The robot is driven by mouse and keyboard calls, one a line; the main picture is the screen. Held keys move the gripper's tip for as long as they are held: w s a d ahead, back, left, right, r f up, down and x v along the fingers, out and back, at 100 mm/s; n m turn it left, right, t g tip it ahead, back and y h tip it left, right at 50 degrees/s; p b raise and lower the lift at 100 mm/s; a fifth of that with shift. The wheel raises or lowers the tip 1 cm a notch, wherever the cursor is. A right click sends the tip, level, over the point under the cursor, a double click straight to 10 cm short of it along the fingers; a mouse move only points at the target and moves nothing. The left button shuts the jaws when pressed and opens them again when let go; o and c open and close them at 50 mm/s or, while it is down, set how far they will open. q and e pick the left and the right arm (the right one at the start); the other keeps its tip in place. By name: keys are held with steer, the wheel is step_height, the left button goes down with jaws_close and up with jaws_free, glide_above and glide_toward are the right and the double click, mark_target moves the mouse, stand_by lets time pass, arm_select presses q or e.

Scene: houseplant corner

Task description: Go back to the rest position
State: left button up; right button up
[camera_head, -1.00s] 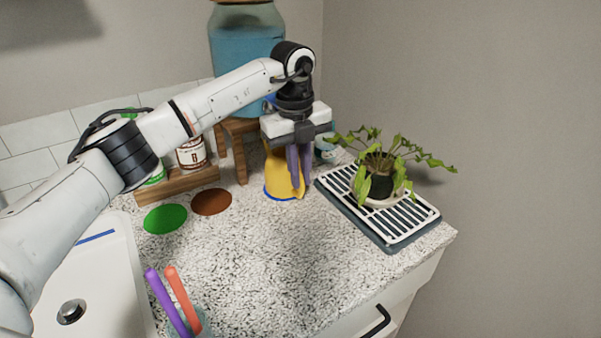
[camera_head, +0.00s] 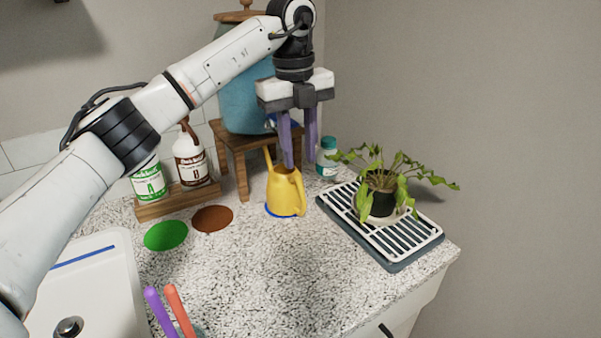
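My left gripper (camera_head: 299,150) is raised over the counter with its two purple fingers pointing down and spread apart. Nothing shows between them. The yellow watering can (camera_head: 285,192) stands upright on a blue ring just below the left finger. I cannot tell whether that fingertip touches the can's top. My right gripper is not in the view.
A potted plant (camera_head: 382,200) stands on a slatted drain tray (camera_head: 376,240) at right. A wooden stand (camera_head: 232,142) bears a blue dispenser (camera_head: 238,100). Bottles A (camera_head: 148,182) and B (camera_head: 189,160) sit on a wooden rack (camera_head: 180,203).

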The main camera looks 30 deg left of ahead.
arm_select(q)
step_height(320, 180, up, 2)
steer(key=shift+s+r, duration=0.1)
stand_by(0.5)
